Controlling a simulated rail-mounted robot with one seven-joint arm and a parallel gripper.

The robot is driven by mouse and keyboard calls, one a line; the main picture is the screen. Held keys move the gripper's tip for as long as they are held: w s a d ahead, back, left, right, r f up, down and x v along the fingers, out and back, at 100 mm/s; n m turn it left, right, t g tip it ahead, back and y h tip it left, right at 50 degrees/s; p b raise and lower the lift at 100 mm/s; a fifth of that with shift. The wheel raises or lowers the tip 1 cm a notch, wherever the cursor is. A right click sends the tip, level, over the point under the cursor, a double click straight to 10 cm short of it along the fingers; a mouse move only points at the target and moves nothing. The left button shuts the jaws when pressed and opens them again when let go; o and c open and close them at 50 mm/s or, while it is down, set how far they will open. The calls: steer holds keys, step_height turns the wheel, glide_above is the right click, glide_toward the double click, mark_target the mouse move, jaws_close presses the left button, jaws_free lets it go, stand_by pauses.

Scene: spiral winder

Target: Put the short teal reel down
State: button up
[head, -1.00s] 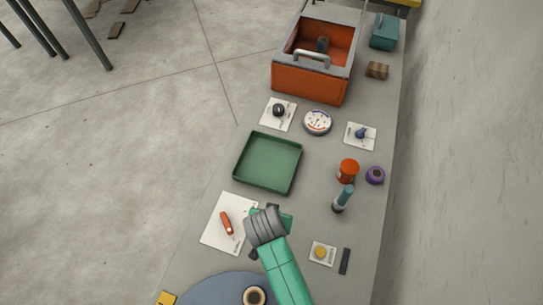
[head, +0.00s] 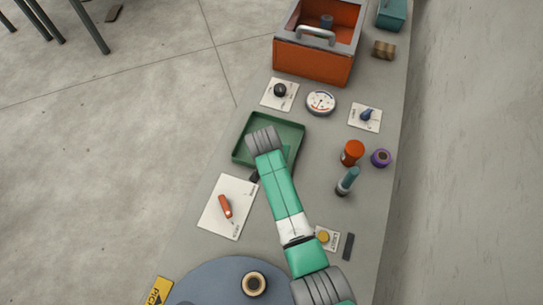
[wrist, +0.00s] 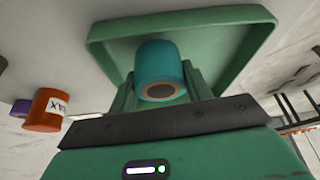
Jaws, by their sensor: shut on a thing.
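The short teal reel (wrist: 162,62) shows in the wrist view, with a dark hole ringed in brown at its near end. My gripper (wrist: 160,88) is shut on it, with a green finger on each side. The green tray (wrist: 107,41) is behind the reel in the wrist view. In the head view my wrist is over the green tray (head: 240,155), and my arm hides the reel and the fingers. I cannot tell whether the reel touches the tray.
An orange reel (head: 352,152), a purple reel (head: 381,158) and a slim teal item (head: 348,180) stand right of the tray. A white card with an orange tool (head: 225,206) lies below left. A gauge (head: 320,102) and an orange toolbox (head: 312,62) are beyond.

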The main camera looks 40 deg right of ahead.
steer(key=shift+s+a+f, duration=0.1)
steer(key=shift+s+f, duration=0.1)
steer(key=shift+f, duration=0.8)
steer(key=shift+w+r, duration=0.1)
steer(key=o, duration=0.5)
steer(key=shift+f, duration=0.25)
steer(key=o, duration=0.5)
steer(key=shift+c, duration=0.2)
steer(key=p+v, duration=0.4)
steer(key=v, duration=0.8)
steer(key=shift+r, duration=0.25)
